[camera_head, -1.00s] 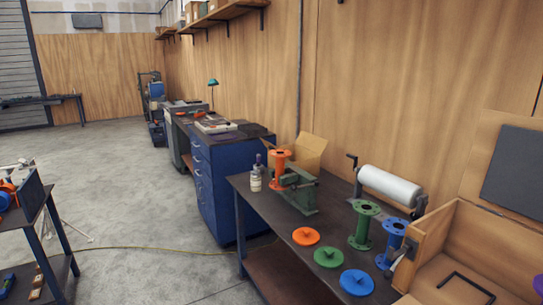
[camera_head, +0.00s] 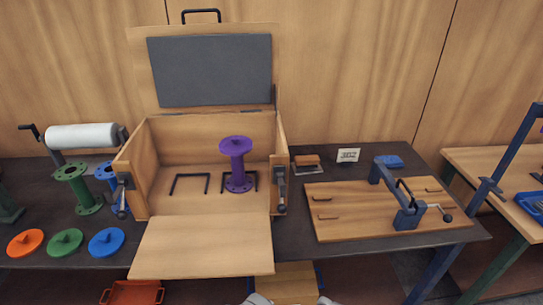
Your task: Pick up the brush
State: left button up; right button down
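A small brown, wooden-looking item (camera_head: 306,161), possibly the brush, lies on the dark workbench (camera_head: 300,233) just right of the open wooden box. It is too small to be sure, and its bristles cannot be made out. Two pale rounded parts, perhaps of my own arms, just show at the bottom edge. No gripper fingers show in the head view.
The open wooden box (camera_head: 202,246) holds a purple flanged pipe (camera_head: 237,166). Green (camera_head: 78,188) and blue flanged pipes and several coloured discs are at left. A wooden board (camera_head: 345,229) with a blue clamp (camera_head: 400,200), a 302 sign (camera_head: 348,155) and a blue block (camera_head: 390,161) are right.

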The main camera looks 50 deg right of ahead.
aim_at(308, 161)
jog(key=z, duration=2)
jog(key=u, duration=0.9)
jog(key=l+u, duration=0.3)
jog(key=i+l+u, duration=0.1)
jog(key=l+u, duration=0.25)
jog(key=l, duration=1.1)
jog(key=i+l, duration=0.25)
jog(key=i, duration=0.25)
